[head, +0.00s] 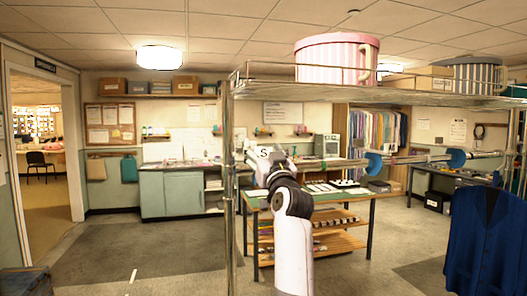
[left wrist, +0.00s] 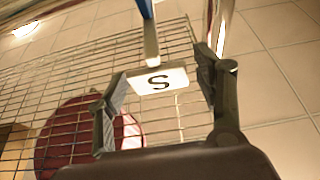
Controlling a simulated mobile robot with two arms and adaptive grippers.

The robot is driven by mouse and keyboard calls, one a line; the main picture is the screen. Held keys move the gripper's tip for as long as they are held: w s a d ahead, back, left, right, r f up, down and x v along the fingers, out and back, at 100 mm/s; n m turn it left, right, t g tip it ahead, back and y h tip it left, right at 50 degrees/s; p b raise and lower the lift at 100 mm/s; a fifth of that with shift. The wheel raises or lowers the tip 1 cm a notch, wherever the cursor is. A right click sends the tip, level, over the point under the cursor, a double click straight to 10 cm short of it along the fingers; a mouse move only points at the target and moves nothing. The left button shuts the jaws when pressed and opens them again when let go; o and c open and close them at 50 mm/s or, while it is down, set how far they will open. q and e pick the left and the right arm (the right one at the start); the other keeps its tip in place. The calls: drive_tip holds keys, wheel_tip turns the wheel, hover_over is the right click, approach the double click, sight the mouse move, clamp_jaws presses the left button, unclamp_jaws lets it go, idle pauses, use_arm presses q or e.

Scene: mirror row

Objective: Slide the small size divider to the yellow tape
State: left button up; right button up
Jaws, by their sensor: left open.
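The small size divider (head: 264,151), a white plate with a black S, hangs on the metal rail (head: 335,162) at its left part. It also shows in the left wrist view (left wrist: 158,80), hanging between the two fingers. My left gripper (head: 268,166) is just below the rail, reaching up at the divider. In the left wrist view my left gripper (left wrist: 160,74) is open, one finger on each side of the plate; whether either finger touches it I cannot tell. I cannot make out the yellow tape for certain. My right gripper is out of view.
A wire shelf (head: 400,95) with a striped pink hat box (head: 336,60) is above. A dark blue jacket (head: 487,240) hangs at the right. A work table (head: 315,205) stands behind.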

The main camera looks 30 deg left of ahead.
use_arm(q)
drive_tip(key=v, duration=0.7)
drive_tip(key=shift+s+d, duration=0.15)
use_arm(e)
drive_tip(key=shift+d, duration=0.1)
use_arm(q)
drive_tip(key=shift+f, duration=0.15)
